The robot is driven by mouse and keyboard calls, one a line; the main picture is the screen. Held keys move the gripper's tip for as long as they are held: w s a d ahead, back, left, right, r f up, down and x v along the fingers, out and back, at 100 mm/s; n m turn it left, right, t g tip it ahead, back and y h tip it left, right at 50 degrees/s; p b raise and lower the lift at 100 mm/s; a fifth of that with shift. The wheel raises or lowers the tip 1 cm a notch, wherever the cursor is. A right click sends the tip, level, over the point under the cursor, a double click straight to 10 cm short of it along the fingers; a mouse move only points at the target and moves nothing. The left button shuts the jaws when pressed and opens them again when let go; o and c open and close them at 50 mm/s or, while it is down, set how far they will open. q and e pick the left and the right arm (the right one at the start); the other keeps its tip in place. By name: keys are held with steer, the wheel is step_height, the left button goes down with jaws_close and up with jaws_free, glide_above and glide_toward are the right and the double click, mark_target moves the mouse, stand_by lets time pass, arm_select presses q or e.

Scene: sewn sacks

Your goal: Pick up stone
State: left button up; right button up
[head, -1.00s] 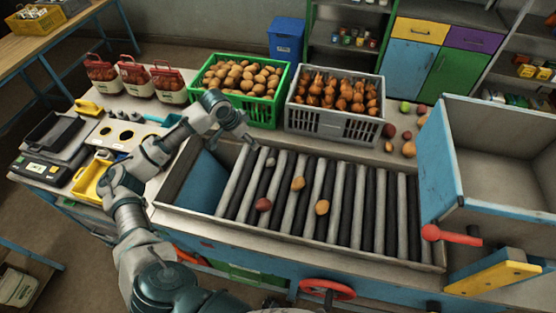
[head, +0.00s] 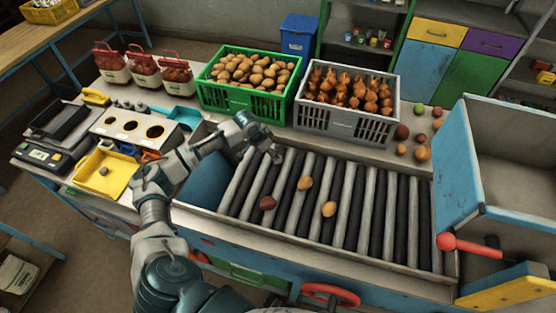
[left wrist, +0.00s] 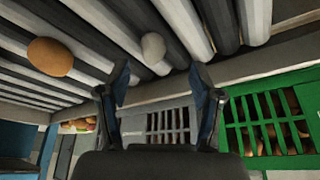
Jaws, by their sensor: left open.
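The grey stone (left wrist: 154,48) lies on the rollers in the left wrist view, beyond and between my fingertips. In the head view it is mostly hidden at my gripper's tip. My left gripper (left wrist: 161,88) is open and empty, its two dark fingers apart with the stone a short way off. In the head view my left gripper (head: 272,153) is low over the far left end of the roller table (head: 350,215). My right gripper is not in view.
A red potato (head: 267,203) and two tan potatoes (head: 304,183) (head: 328,209) lie on the rollers. A green crate (head: 240,100) and a grey crate (head: 345,120) stand behind.

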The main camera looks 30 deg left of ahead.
arm_select(q)
steer(key=shift+f, duration=0.35)
steer(key=x, duration=0.4)
steer(key=shift+s+d+f, duration=0.2)
steer(key=shift+d, duration=0.1)
steer(key=shift+w+d+f, duration=0.1)
steer(key=shift+d+f, duration=0.05)
steer(key=shift+f, duration=0.05)
jaws_close()
